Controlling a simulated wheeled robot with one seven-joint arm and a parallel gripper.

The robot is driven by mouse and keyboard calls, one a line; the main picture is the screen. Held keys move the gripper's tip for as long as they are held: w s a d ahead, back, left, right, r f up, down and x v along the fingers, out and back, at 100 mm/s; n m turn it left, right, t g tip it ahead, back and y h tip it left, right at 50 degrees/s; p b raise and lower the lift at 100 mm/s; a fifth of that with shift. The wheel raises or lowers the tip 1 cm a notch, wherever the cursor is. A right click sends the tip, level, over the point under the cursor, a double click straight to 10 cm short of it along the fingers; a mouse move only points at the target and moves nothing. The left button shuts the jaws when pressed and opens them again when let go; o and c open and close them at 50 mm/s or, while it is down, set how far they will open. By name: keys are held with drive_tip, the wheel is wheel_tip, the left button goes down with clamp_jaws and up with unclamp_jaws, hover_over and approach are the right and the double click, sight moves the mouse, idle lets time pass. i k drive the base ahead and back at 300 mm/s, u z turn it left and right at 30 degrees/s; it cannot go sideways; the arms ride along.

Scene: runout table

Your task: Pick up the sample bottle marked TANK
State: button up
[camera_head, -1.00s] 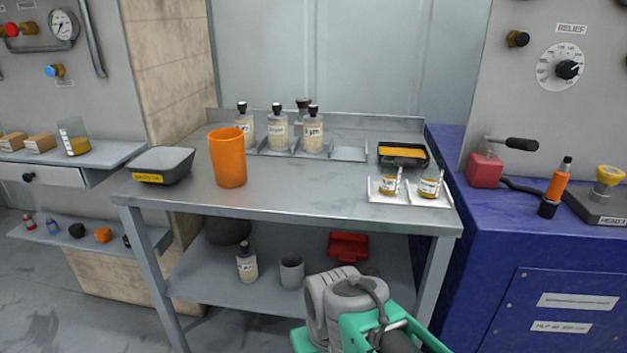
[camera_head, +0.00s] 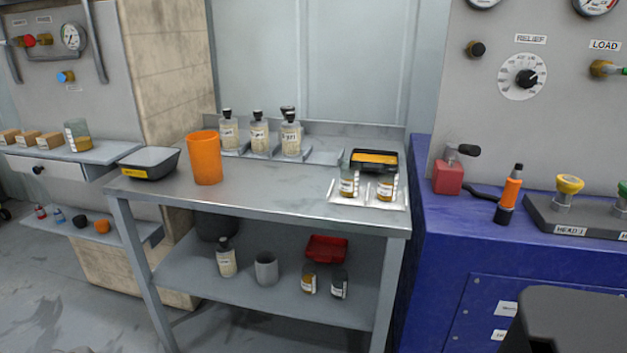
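No label is clear enough to read TANK. On the lower shelf stand two more small bottles, one amber (camera_head: 309,284) and one dark (camera_head: 339,287). A taller pale bottle with a black cap (camera_head: 226,262) stands at left on that shelf. My gripper's fingers do not show; a dark block at the lower right may be part of my arm.
Several black-capped bottles (camera_head: 259,137) stand at the back of the steel table (camera_head: 262,187). An orange cup (camera_head: 205,160) and grey tub (camera_head: 150,163) stand left. A black-and-yellow tray (camera_head: 374,161) sits behind the white tray. A blue bench (camera_head: 437,232) adjoins at right. The table's middle is clear.

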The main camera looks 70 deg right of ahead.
sight(350, 167)
drive_tip(key=k, duration=0.95)
drive_tip(key=z, duration=0.05)
